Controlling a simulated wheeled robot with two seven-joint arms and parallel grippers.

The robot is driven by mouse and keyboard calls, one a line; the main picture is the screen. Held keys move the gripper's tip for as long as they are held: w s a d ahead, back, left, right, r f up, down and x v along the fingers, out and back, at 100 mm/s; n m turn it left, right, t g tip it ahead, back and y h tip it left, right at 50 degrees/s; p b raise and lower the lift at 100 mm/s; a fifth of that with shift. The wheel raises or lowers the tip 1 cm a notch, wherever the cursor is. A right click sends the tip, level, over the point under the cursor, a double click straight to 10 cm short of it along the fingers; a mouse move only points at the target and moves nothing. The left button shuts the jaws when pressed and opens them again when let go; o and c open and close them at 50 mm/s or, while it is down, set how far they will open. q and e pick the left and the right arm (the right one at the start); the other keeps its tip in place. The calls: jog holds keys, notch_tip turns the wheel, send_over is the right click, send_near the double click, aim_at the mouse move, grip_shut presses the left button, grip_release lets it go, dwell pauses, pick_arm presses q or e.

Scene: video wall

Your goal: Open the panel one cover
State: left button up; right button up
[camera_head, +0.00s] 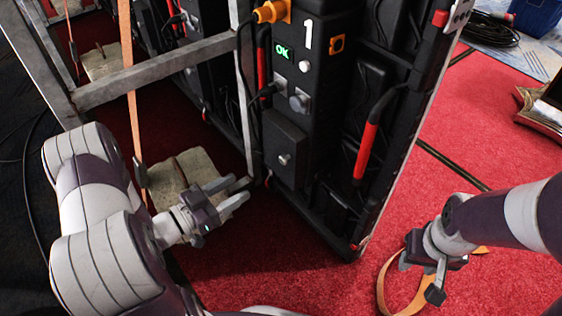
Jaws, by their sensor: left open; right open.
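The black video wall panel marked with a white 1 (307,36) stands upright in the middle of the head view. Its green OK display (282,51) is lit. A square black cover (283,150) with a small silver knob sits low on its face and looks closed. My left gripper (239,192) is open and empty, left of and below the cover, with its fingers pointing right towards the panel's lower edge. My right gripper (421,284) is open, low at the right, over the red carpet and apart from the panel.
A grey metal frame (155,70) and a hanging orange strap (129,75) stand left of the panel. Sandbags (183,173) lie behind my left gripper. A red-and-black handle (370,140) is on the panel's right. An orange strap loop (386,290) lies by my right gripper. Red carpet (470,130) is open at right.

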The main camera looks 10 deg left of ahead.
aim_at(281, 161)
pick_arm(q)
jog(key=b+x, duration=0.5)
jog(key=x, duration=0.6)
jog(key=shift+w+d+f+b, duration=0.1)
jog(key=shift+w+d+b, duration=0.2)
jog(key=shift+b, duration=0.05)
jog(key=shift+w+d, duration=0.2)
jog(key=shift+w, duration=0.1)
jog(key=shift+r, duration=0.2)
grip_shut()
